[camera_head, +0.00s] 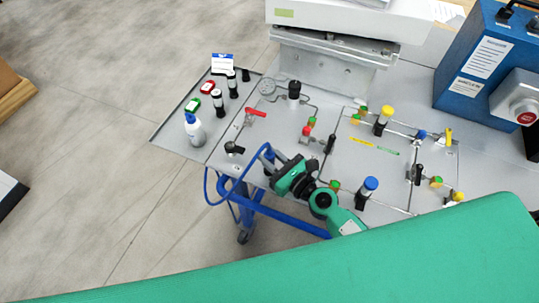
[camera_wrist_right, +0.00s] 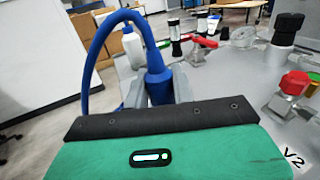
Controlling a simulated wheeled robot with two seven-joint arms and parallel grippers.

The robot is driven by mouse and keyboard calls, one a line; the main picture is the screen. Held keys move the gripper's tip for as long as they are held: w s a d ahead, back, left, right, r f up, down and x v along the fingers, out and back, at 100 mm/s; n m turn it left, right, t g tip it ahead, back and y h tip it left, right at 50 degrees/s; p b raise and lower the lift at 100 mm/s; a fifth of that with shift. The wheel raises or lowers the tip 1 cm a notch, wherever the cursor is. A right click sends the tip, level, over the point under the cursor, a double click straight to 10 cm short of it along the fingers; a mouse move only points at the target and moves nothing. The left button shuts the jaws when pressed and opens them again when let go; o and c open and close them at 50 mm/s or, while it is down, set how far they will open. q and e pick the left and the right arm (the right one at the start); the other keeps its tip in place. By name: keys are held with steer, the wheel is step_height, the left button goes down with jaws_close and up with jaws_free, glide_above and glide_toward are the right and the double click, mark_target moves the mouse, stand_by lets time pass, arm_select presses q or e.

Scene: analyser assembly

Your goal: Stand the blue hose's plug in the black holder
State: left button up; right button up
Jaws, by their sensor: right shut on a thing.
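The blue hose (camera_head: 212,185) loops left of and below the table edge and rises to my right gripper (camera_head: 272,166). In the right wrist view the hose (camera_wrist_right: 88,65) arches over to its thick blue plug (camera_wrist_right: 158,82). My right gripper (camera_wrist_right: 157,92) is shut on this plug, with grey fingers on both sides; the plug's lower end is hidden. A small black fitting (camera_head: 234,149) sits on the table just up and left of the gripper, apart from it. I cannot tell for certain whether it is the black holder. My left gripper is not in view.
A white bottle (camera_head: 195,130) and several black-and-white vials (camera_head: 218,103) stand on the left tray. A red-handled valve (camera_head: 255,112) and a black knob (camera_head: 294,90) are beyond the gripper. Blue-capped (camera_head: 369,188) and yellow-capped (camera_head: 383,118) fittings stand to the right.

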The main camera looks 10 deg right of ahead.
mark_target(273, 162)
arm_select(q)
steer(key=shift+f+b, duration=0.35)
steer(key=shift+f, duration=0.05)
arm_select(e)
steer(key=shift+f, duration=0.45)
stand_by(0.5)
steer(key=o, duration=1.1)
steer(key=shift+c, duration=0.2)
steer(key=shift+s+d+f, duration=0.1)
steer(key=shift+s+d, duration=0.05)
steer(key=shift+s, duration=0.15)
steer(key=shift+b+v, duration=0.7)
steer(key=shift+v, duration=0.55)
steer(key=b+v, duration=0.5)
steer(key=v, duration=0.4)
steer(key=shift+s+d+f, duration=0.15)
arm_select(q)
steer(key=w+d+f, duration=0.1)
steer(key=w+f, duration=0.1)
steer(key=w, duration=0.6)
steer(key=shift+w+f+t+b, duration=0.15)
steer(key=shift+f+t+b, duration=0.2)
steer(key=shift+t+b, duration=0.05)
arm_select(e)
steer(key=shift+s+d+r, duration=0.2)
steer(key=shift+s+d, duration=0.1)
steer(key=shift+s, duration=0.2)
